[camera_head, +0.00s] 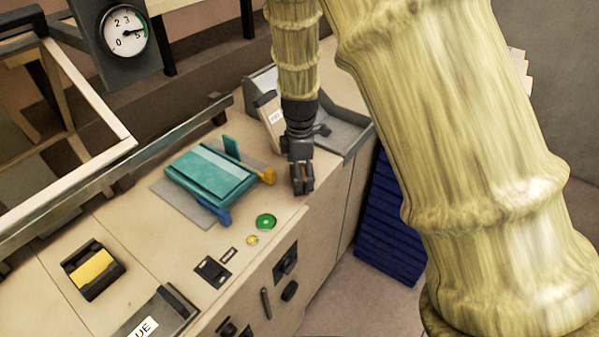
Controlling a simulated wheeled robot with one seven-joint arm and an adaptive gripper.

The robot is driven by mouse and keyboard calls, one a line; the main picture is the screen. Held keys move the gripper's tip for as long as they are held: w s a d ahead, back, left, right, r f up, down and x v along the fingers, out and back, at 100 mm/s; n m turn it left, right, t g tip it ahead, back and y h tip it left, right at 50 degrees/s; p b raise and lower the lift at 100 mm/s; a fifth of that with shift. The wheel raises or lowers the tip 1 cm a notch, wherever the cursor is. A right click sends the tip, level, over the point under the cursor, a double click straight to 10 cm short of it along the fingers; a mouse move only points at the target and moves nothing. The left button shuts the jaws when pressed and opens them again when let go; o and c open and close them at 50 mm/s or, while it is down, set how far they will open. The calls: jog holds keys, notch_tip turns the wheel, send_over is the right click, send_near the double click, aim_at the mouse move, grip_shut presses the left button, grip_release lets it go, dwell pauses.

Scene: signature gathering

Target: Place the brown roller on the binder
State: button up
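My gripper (303,186) is dark grey and points down over the right end of the worktop, just right of the teal device. Its two fingers show close together with nothing visible between them; their opening is unclear at this angle. The teal device (208,176), which may be the binder, lies on a grey plate, with a yellow tab and a blue tab at its near side. I cannot make out a brown roller for certain. A tan block with a white label (269,118) stands at the grey tray, partly behind my wrist.
The grey tray (352,138) is behind my gripper. A green button (266,221) and a yellow one (252,240) sit at the worktop's front. A black holder with a yellow block (94,269) is at left. A blue slatted panel (391,235) stands right of the cabinet.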

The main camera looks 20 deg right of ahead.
jog(key=shift+r, duration=0.2)
notch_tip(320, 180, up, 12)
jog(key=b, duration=0.4)
jog(key=shift+f, duration=0.1)
